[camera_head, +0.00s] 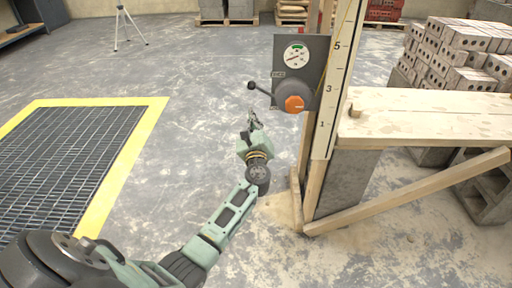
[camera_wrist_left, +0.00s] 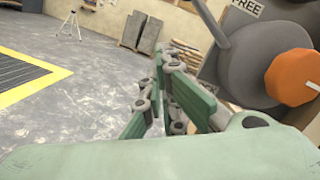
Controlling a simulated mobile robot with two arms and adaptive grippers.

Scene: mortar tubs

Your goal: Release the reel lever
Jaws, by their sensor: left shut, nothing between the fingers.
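The reel lever (camera_head: 258,88) is a dark arm with a round black knob, sticking out to the upper left from the reel hub with its orange cap (camera_head: 294,104). It sits on a grey panel with a round gauge on a wooden post. In the left wrist view the lever (camera_wrist_left: 212,24) rises at the upper right, beside the orange cap (camera_wrist_left: 292,77) and a label reading FREE. My left gripper (camera_head: 253,116) is shut and empty, just below and left of the lever, apart from it in the head view. Its green fingers (camera_wrist_left: 165,95) fill the middle of the wrist view. My right gripper is out of view.
A wooden plank bench (camera_head: 430,118) with a diagonal brace stands right of the post, with stacked bricks (camera_head: 462,52) behind. A yellow-edged floor grate (camera_head: 146,125) lies at the left. A tripod (camera_head: 127,28) stands far back. The floor between is clear.

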